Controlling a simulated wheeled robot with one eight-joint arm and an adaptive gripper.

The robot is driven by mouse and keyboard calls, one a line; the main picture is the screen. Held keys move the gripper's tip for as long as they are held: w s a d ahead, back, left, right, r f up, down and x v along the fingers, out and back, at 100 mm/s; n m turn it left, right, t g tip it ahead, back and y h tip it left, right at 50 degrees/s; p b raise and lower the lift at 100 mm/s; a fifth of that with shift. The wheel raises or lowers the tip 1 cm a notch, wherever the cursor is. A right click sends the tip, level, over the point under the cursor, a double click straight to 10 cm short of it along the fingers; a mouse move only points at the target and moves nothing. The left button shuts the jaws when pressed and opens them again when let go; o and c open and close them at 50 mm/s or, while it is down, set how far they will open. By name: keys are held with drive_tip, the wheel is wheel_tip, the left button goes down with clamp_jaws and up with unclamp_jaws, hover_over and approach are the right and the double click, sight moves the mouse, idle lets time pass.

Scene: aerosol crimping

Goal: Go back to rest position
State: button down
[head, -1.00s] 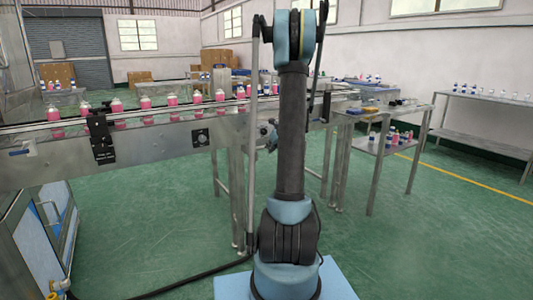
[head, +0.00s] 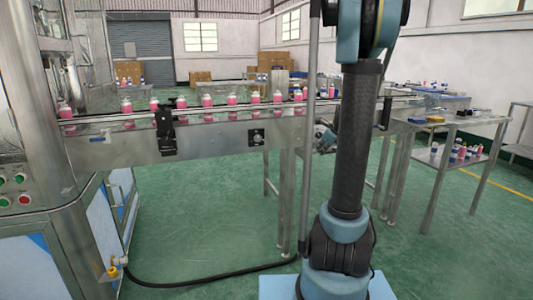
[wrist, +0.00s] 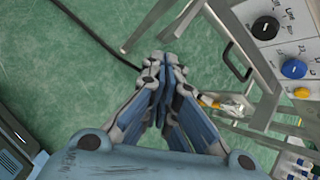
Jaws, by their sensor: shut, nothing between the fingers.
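My gripper (wrist: 160,75) shows in the wrist view with its two fingers together, shut and empty, above the green floor (wrist: 95,35). In the head view my arm stands upright right of centre, in front of the conveyor.
A conveyor (head: 215,138) carries several pink bottles (head: 207,105) across the middle. A metal machine cabinet (head: 40,150) with buttons stands at the left. A metal side table (head: 470,120) stands at the right. In the wrist view a control panel (wrist: 280,50) is near the gripper's right. A black cable (head: 210,277) lies on open floor.

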drive_tip(key=s+a+f+n+g+h, duration=0.1)
drive_tip(key=s+a+n, duration=0.2)
drive_tip(key=s+n, duration=0.5)
drive_tip(key=s+a+f+n+g, duration=0.1)
drive_tip(key=s+a+n, duration=0.25)
drive_tip(key=s, duration=0.75)
drive_tip(key=s+a+f+n+g+h, duration=0.1)
drive_tip(key=s+a+n, duration=0.2)
drive_tip(key=s+n, duration=0.55)
drive_tip(key=s+f+n+g, duration=0.1)
drive_tip(key=s+f+n, duration=0.4)
drive_tip(key=s, duration=0.7)
drive_tip(key=shift+d+f+n+g+h, duration=0.4)
drive_tip(key=shift+d+n, duration=0.05)
drive_tip(key=shift+n, duration=0.25)
drive_tip(key=shift+s, duration=0.1)
drive_tip(key=shift+w+f, duration=0.2)
drive_tip(key=shift+w, duration=0.2)
